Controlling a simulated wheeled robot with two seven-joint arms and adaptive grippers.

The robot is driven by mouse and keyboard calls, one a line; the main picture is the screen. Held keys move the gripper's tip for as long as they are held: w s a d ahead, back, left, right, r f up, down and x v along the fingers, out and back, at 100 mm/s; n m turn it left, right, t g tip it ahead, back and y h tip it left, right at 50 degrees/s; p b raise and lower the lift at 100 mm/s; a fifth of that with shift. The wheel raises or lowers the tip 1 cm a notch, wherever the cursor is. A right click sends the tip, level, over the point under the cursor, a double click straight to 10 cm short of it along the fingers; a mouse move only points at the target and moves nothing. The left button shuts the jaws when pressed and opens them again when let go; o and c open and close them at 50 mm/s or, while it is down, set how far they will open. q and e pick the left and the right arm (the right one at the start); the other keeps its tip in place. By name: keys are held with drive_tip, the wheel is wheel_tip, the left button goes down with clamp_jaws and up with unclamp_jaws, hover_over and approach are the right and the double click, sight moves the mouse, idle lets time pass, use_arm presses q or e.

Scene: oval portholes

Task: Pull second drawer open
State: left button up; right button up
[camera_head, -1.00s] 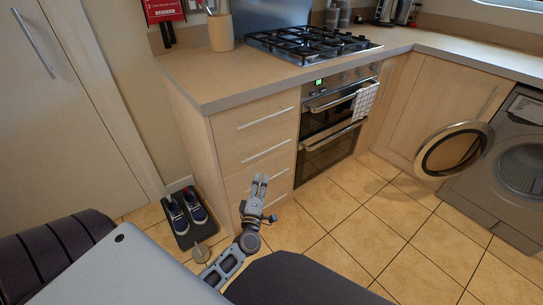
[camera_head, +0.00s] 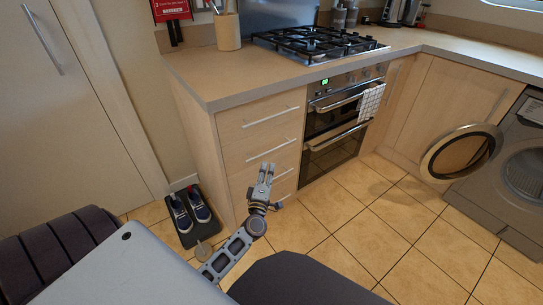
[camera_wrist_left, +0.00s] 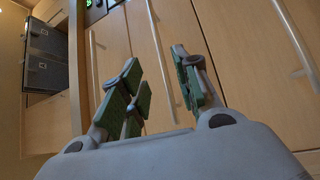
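The second drawer (camera_head: 242,156) is shut in the light wood unit left of the oven. Its straight metal handle (camera_head: 285,146) runs across its front. My left gripper (camera_head: 266,167) is in front of the drawers, just below this handle in the head view. In the left wrist view its green-padded fingers (camera_wrist_left: 158,88) are spread with nothing between the pads. A bar handle (camera_wrist_left: 153,25), seemingly the second drawer's, lies beyond the gap between them. I cannot see contact with it. My right gripper is out of view.
The top drawer handle (camera_head: 270,117) is above and a lower handle (camera_head: 284,177) below. The oven (camera_head: 335,120) adjoins on the right. Shoes on a dark mat (camera_head: 205,234) lie left of the unit. The tiled floor (camera_head: 350,220) in front is clear.

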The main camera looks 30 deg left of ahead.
use_arm(q)
drive_tip(key=b+x, duration=0.1)
drive_tip(key=x, duration=0.8)
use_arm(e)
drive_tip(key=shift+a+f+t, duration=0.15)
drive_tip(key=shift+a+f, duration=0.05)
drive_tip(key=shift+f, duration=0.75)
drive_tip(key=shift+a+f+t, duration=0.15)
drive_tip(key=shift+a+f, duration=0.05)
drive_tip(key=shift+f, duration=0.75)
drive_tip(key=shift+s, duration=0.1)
use_arm(q)
drive_tip(key=c, duration=0.6)
clamp_jaws()
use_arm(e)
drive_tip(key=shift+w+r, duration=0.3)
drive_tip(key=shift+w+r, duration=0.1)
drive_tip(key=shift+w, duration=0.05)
